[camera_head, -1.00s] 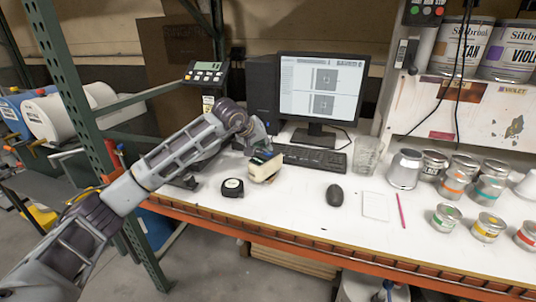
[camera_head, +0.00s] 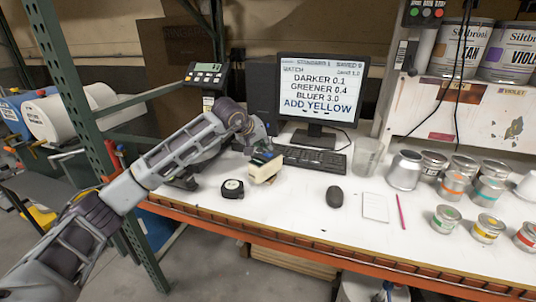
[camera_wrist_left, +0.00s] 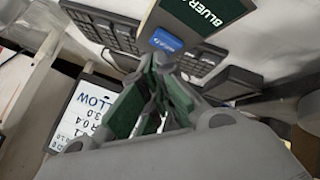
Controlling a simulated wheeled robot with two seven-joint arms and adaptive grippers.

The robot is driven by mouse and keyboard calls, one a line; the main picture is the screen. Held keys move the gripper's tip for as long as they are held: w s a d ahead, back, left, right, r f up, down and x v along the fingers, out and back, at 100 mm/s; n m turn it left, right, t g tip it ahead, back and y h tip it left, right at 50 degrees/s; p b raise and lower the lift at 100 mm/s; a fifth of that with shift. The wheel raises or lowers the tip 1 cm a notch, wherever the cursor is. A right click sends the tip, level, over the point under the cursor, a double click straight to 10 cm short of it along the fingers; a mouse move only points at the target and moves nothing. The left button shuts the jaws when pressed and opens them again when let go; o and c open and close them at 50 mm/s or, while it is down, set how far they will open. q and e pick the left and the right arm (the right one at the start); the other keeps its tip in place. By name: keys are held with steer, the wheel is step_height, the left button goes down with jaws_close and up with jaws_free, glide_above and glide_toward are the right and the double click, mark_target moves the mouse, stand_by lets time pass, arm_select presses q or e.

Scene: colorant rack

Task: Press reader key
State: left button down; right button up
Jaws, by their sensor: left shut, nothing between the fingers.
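The reader is a cream handheld block (camera_head: 264,171) on the white bench, in front of the keyboard. In the left wrist view its dark green screen (camera_wrist_left: 207,12) shows large letters reading "BLUER", and its blue key (camera_wrist_left: 167,40) sits beside the screen. My left gripper (camera_head: 262,147) is over the reader's top. In the left wrist view its shut, empty fingertips (camera_wrist_left: 160,62) are right by the blue key; I cannot tell whether they touch it. The monitor (camera_head: 318,88) reads "DARKER 0.1, GREENER 0.4, BLUER 3.0, ADD YELLOW". My right gripper is out of view.
A black tape measure (camera_head: 232,189) lies left of the reader, and a black mouse (camera_head: 334,196) to its right. The keyboard (camera_head: 311,159) is behind. A clear beaker (camera_head: 367,157) and several paint cans (camera_head: 455,186) stand further right. A green rack post (camera_head: 85,120) rises at left.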

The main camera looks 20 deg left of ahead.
mark_target(266, 153)
arm_select(q)
steer(key=shift+r, duration=0.35)
steer(key=shift+r+p, duration=1.5)
steer(key=shift+r, duration=1)
